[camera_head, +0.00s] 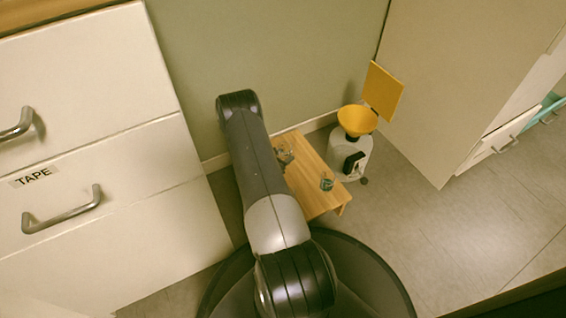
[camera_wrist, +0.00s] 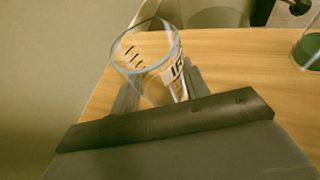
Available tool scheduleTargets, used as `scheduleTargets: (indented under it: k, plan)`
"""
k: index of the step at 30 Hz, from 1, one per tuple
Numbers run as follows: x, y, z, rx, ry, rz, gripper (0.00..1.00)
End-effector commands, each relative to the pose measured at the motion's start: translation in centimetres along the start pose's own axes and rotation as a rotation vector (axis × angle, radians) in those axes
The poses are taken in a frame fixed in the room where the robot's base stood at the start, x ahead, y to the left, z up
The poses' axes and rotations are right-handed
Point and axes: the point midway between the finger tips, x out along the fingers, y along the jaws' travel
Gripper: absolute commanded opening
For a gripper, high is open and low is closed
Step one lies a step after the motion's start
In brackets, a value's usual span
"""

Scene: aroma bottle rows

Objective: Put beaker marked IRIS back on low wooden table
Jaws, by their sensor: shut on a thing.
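A clear glass beaker (camera_wrist: 146,50) with dark graduation marks is between the fingers of my gripper (camera_wrist: 160,90) in the wrist view. Its label is partly hidden; only the first letters, which look like "IR", show. My gripper is shut on it, and it looks slightly tilted in this view. The low wooden table (camera_wrist: 235,75) lies beneath and behind it; I cannot tell whether the beaker's base touches the wood. The table (camera_head: 318,196) also shows in the head view, partly hidden by my arm.
Another glass vessel (camera_wrist: 309,49) stands on the table at the right of the wrist view; a small glass (camera_head: 327,182) shows near the table's right edge in the head view. A white canister (camera_head: 345,150) with a yellow funnel (camera_head: 357,120) stands beside the table. Drawers (camera_head: 90,130) are at left.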

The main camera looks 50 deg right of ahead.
Motion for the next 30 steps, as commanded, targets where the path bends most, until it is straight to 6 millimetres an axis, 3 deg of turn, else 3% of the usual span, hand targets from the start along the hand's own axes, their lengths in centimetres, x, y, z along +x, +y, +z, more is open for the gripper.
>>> scheduleTargets:
  k: [1,4,15,16,24,30]
  plan:
    - [0.5,-0.1,-1.2,-0.002,0.001,-0.001,0.2]
    - [0.9,0.0,-2.3,-0.001,0.001,0.0,0.2]
    - [1.0,0.0,-2.5,-0.001,0.001,0.0,0.2]
    - [1.0,0.0,-2.5,-0.001,0.001,0.0,0.45]
    - [1.0,0.0,-2.5,-0.001,0.001,0.0,0.66]
    - [1.0,0.0,-2.4,-0.001,0.001,0.0,0.66]
